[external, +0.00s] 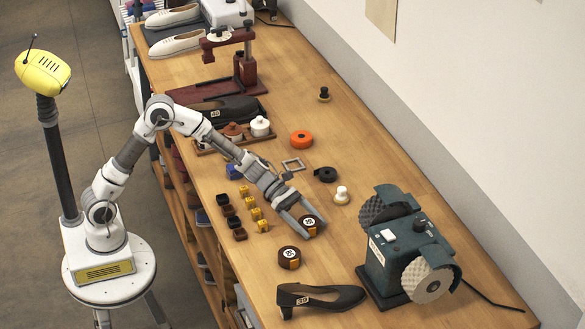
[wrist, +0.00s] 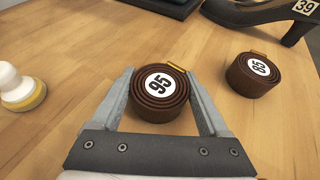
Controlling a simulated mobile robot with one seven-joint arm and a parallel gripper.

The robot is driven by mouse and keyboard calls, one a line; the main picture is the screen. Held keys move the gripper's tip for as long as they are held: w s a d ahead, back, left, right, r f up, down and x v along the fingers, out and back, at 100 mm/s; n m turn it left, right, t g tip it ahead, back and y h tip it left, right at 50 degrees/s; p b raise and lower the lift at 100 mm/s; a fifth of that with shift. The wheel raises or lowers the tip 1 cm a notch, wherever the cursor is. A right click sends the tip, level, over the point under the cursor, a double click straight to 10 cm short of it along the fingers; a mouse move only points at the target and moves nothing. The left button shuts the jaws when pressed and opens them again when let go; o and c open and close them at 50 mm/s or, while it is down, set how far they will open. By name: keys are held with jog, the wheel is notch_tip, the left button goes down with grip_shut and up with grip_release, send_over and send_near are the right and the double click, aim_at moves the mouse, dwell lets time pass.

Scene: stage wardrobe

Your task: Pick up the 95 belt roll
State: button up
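The 95 belt roll (wrist: 160,112) is a dark brown coiled roll with a white round label reading 95 and a small yellow-orange tab. It rests flat on the wooden workbench. My gripper (wrist: 161,78) is open, with one finger on each side of this roll and narrow gaps beside it. In the external view, the roll (external: 309,221) shows between the fingers of my gripper (external: 307,227). A second brown roll labelled 85 (wrist: 253,80) sits to the right in the wrist view. It also shows in front of my gripper in the external view (external: 289,262).
A black shoe tagged 39 (external: 335,299) and a green grinding machine (external: 402,252) stand near the rolls. Several small coloured blocks (external: 250,203) lie left of my gripper.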

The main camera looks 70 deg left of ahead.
jog(key=c, duration=0.7)
jog(key=shift+c, duration=0.2)
